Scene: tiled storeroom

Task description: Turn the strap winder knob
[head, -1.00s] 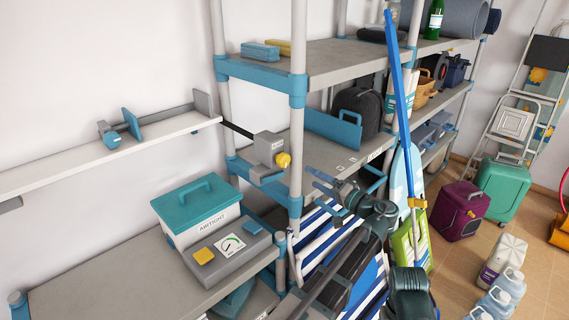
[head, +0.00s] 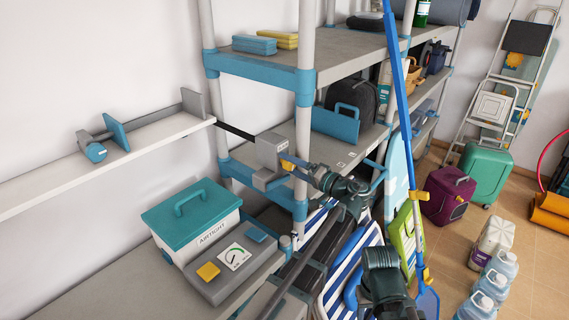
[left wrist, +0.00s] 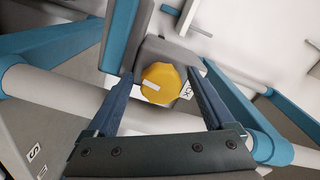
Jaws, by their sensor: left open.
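The strap winder is a grey box (head: 270,148) by the front shelf post, with a dark strap (head: 234,131) running left from it. Its round yellow knob (head: 287,164) is partly hidden by my gripper in the head view. In the left wrist view the knob (left wrist: 163,76) faces me, with a white mark on its left part. My left gripper (head: 296,167) is open at the winder. In the left wrist view its blue fingers (left wrist: 159,76) stand on either side of the knob, with a gap visible on each side.
The shelf post (head: 303,120) stands close beside the winder. Below are a teal-lidded box (head: 190,210) and a grey gauge unit (head: 225,280) with yellow and blue buttons. A blue pole (head: 400,110) leans at the right. A white wall ledge (head: 60,189) holds a clamp-like fixture.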

